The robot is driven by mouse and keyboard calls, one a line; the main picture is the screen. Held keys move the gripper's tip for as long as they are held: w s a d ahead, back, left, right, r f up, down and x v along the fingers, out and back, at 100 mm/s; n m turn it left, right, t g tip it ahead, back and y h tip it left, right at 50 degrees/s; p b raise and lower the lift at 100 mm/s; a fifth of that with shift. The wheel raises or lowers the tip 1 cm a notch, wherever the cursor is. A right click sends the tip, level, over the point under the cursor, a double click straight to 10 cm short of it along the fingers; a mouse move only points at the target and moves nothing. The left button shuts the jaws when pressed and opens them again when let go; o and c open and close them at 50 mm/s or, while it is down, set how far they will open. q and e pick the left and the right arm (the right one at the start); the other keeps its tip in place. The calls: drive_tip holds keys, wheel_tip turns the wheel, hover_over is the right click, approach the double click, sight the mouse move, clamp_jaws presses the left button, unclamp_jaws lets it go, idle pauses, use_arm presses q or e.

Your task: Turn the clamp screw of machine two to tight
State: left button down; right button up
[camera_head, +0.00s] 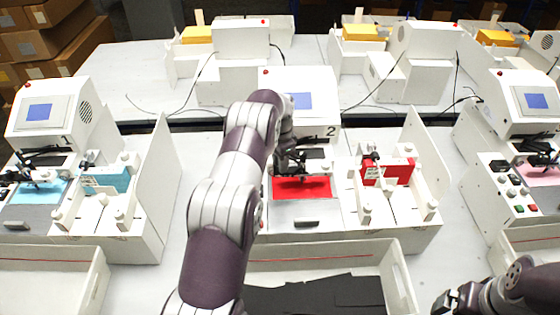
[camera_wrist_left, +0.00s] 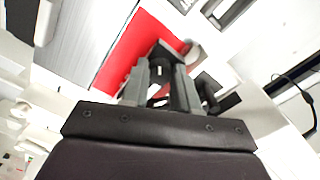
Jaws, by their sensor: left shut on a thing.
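Machine two (camera_head: 331,131), a white pen plotter marked "2", stands in the middle of the head view with a red sheet (camera_head: 301,188) on its bed. My left gripper (camera_head: 290,166) is at its pen carriage, over the back of the sheet. In the left wrist view the gripper (camera_wrist_left: 161,72) is shut on a small dark part, the clamp screw (camera_wrist_left: 162,54), mostly hidden between the fingertips. The red sheet (camera_wrist_left: 140,42) lies behind it. The screw's turn angle cannot be read. My right gripper (camera_head: 446,301) is at the bottom right, partly cut off.
Similar plotters stand left (camera_head: 62,112) with a blue sheet and right (camera_head: 520,105) with a pink one. A white upright panel (camera_head: 424,150) rises right of machine two. An open white tray (camera_head: 398,275) with black sheets lies in front.

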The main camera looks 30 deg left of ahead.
idle(0.3)
use_arm(q)
drive_tip(key=c, duration=0.9)
unclamp_jaws()
drive_tip(key=shift+o, duration=0.2)
wheel_tip(320, 180, up, 7)
drive_tip(key=p, duration=0.5)
drive_tip(key=shift+w+f+p, duration=0.1)
drive_tip(key=shift+f+p, duration=0.05)
drive_tip(key=shift+p, duration=0.15)
drive_tip(key=shift+r+p, duration=0.45)
drive_tip(key=shift+r, duration=0.05)
drive_tip(key=shift+f, duration=0.1)
